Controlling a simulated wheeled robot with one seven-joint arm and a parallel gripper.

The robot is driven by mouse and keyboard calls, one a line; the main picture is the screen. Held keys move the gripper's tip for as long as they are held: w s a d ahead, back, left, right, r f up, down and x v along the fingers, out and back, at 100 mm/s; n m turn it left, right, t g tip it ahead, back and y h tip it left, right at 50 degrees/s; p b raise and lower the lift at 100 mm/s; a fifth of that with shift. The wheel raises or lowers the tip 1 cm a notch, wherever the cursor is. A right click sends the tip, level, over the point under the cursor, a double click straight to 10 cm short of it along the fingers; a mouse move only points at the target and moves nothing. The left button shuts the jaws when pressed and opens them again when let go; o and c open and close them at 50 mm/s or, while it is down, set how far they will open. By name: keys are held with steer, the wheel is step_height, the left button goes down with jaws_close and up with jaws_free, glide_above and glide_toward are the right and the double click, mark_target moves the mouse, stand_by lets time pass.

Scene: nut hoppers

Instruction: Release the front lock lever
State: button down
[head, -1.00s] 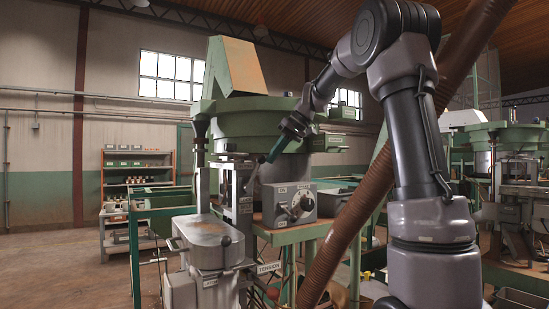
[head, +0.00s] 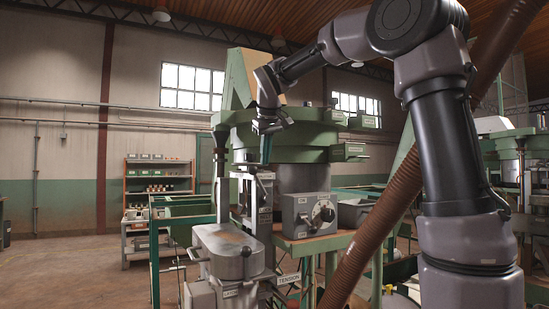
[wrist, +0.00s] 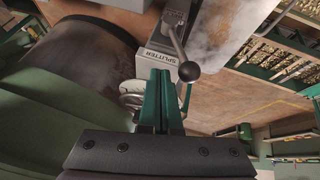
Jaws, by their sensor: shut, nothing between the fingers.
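My gripper (head: 265,157) points down beside the green hopper bowl (head: 285,128), above the grey upright mechanism. In the wrist view my gripper's green fingers (wrist: 160,80) are shut and empty. A metal lever with a dark ball knob (wrist: 189,71) lies just beyond and right of the fingertips, beside a plate labelled SPLITTER (wrist: 160,60). I cannot tell whether the knob touches a finger. In the head view a dark knob (head: 246,252) shows at the grey lidded housing (head: 213,239). No label reading front lock is legible, so I cannot tell which lever it is.
A grey control box (head: 309,214) with a dial stands right of the mechanism. A TENSION label (head: 287,279) is below it. A brown hose (head: 385,205) runs diagonally before the machine. Shelves (head: 155,185) stand behind left; the floor at left is clear.

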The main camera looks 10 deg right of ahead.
steer(key=shift+s+a+f, duration=0.2)
steer(key=shift+s+a, duration=0.1)
steer(key=shift+a, duration=0.45)
steer(key=shift+s+a+f, duration=0.2)
steer(key=shift+s+a, duration=0.05)
steer(key=shift+a, duration=0.45)
steer(key=shift+s+a+f, duration=0.1)
steer(key=w+d+v, duration=0.1)
steer(key=v, duration=1.1)
steer(key=shift+r, duration=0.35)
steer(key=shift+s, duration=0.1)
